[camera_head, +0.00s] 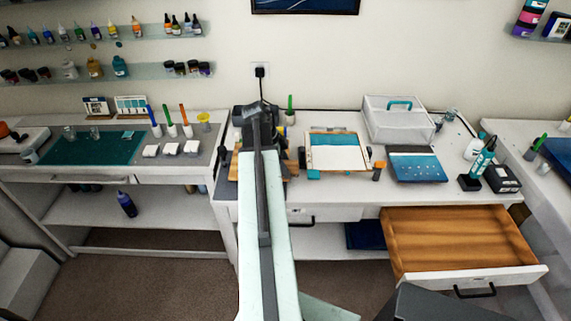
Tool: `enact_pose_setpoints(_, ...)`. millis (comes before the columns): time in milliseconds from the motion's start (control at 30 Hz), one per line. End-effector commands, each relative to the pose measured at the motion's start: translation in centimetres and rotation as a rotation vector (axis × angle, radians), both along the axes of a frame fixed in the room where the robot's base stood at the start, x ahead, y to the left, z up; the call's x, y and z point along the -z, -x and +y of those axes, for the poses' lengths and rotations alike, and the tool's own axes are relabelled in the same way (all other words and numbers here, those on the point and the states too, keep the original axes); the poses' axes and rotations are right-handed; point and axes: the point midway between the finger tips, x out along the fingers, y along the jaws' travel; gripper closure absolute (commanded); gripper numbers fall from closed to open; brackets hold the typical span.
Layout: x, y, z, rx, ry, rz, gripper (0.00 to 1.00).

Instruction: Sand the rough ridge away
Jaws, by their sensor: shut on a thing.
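My arm reaches from the bottom of the picture to the white middle table, and its far end is a dark grey wrist above the back of the table. The jaws of my gripper are hidden behind the arm, and nothing held shows clearly. A wooden piece (291,166) sticks out beside the arm, mostly covered by it. To its right lies a teal and white panel (335,157) with a wooden edge. Further right is a dark blue panel (418,168) with a teal band and pale dots. I cannot make out a rough ridge on either panel.
An open wooden drawer (450,236) juts out at the front right of the table. A clear box (397,119) with a teal handle stands behind the blue panel. A teal bottle (483,157) and a black box (502,178) stand at the right. A teal mat (92,148) lies on the left bench.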

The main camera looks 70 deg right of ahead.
Motion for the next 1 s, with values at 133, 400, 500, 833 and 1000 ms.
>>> enact_pose_setpoints(133, -0.3, 0.0, -0.1, 0.0, 0.001, 0.001, 0.83)
enact_pose_setpoints(400, -3.4, 0.0, -0.1, -0.001, 0.002, 0.0, 0.83)
enact_pose_setpoints(500, -4.6, 0.0, -0.1, -0.001, 0.002, 0.0, 0.83)
enact_pose_setpoints(833, -6.1, 0.0, -0.1, -0.001, 0.002, 0.0, 0.83)
enact_pose_setpoints(1000, -6.2, 0.0, -0.1, -0.001, 0.002, 0.0, 0.83)
